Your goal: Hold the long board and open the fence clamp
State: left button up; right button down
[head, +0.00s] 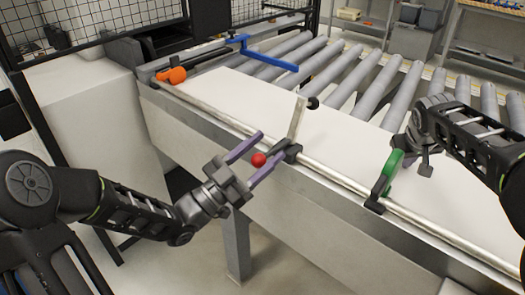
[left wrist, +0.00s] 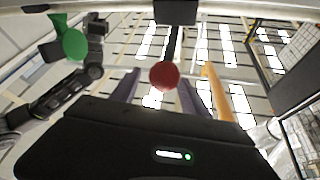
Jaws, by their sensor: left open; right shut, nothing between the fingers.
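A red ball knob (head: 259,159) sits at the front of the table rail beside a dark clamp block (head: 291,153). My left gripper (head: 259,157) is open, with one purple finger on each side of the knob. In the left wrist view the red knob (left wrist: 164,75) shows between the fingers; contact cannot be told. A narrow pale upright piece (head: 299,116) rises by the block. A long white board-like surface (head: 345,145) lies along the table; I cannot tell whether it is the long board. My right gripper (head: 424,143) is shut and empty above it, near a green handle (head: 389,172).
The metal front rail (head: 330,176) runs along the table edge. Grey rollers (head: 350,80) lie behind. A blue bar (head: 265,54) and an orange knob (head: 172,75) are at the far left end. A white cabinet (head: 85,105) stands left of the table.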

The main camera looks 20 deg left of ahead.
pick_arm(q)
jog(key=shift+a+f, duration=0.1)
jog(key=shift+f, duration=0.05)
pick_arm(e)
jog(key=shift+s+f, duration=0.2)
jog(key=shift+f, duration=0.4)
pick_arm(q)
jog(key=shift+v, duration=0.85)
jog(key=v, duration=1)
jog(key=shift+s, duration=0.2)
pick_arm(e)
jog(key=shift+w+r+p, duration=0.1)
jog(key=shift+r+p, duration=0.6)
jog(key=shift+r, duration=0.05)
pick_arm(q)
notch_tip(320, 180, up, 7)
jog(key=p, duration=0.5)
pick_arm(e)
notch_tip(320, 180, up, 7)
pick_arm(q)
jog(key=shift+w+f, duration=0.1)
jog(key=shift+f, duration=0.05)
pick_arm(e)
jog(key=shift+w, duration=0.1)
